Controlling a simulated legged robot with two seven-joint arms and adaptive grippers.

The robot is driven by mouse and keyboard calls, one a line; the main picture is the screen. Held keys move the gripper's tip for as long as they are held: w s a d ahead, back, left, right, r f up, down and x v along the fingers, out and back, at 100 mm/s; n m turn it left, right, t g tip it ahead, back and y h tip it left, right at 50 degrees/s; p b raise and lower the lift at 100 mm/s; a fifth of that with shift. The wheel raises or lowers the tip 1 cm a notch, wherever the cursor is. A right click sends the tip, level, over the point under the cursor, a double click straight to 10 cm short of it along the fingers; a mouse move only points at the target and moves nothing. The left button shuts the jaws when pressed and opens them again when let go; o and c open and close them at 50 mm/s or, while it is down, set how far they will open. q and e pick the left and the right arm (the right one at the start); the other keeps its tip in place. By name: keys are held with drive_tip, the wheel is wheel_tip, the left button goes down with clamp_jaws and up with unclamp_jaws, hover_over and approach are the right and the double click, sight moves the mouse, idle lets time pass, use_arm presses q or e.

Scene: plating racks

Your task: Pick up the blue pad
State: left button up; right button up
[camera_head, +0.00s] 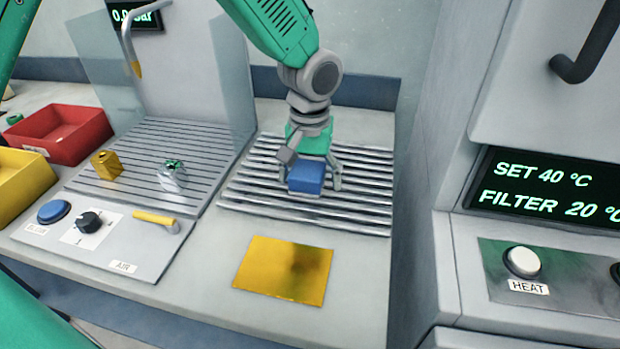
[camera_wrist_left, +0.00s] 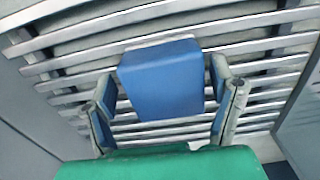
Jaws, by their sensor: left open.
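The blue pad (camera_head: 306,178) is a small block with a flat blue top and a pale grey edge under it. It sits on the slatted metal rack in the middle of the head view. In the left wrist view the pad (camera_wrist_left: 162,82) is near the middle, slightly turned. My left gripper (camera_head: 311,180) is open, pointing down over the rack. Its fingers stand on either side of the pad, with a narrow gap on each side in the wrist view. Contact cannot be made out. My right gripper is not in view.
The slatted rack (camera_head: 245,188) lies beside a clear panel (camera_head: 222,85). A second rack (camera_head: 195,140) holds a gold part (camera_head: 107,165) and a shiny silver part (camera_head: 172,175). A gold plate (camera_head: 284,270) lies in front. The grey heater cabinet (camera_head: 445,130) stands on the right.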

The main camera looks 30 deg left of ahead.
sight(308, 169)
use_arm(q)
drive_tip(key=shift+r, duration=0.1)
drive_tip(key=shift+c, duration=0.4)
drive_tip(key=c, duration=0.7)
drive_tip(key=shift+a, duration=0.1)
drive_tip(key=c, duration=0.5)
drive_tip(key=shift+a, duration=0.25)
wheel_tip(308, 169, up, 10)
drive_tip(key=shift+d+f+p, duration=0.1)
drive_tip(key=shift+d+p, duration=0.05)
drive_tip(key=shift+p, duration=0.55)
drive_tip(key=o, duration=0.6)
drive_tip(key=c, duration=0.4)
drive_tip(key=shift+c, duration=0.2)
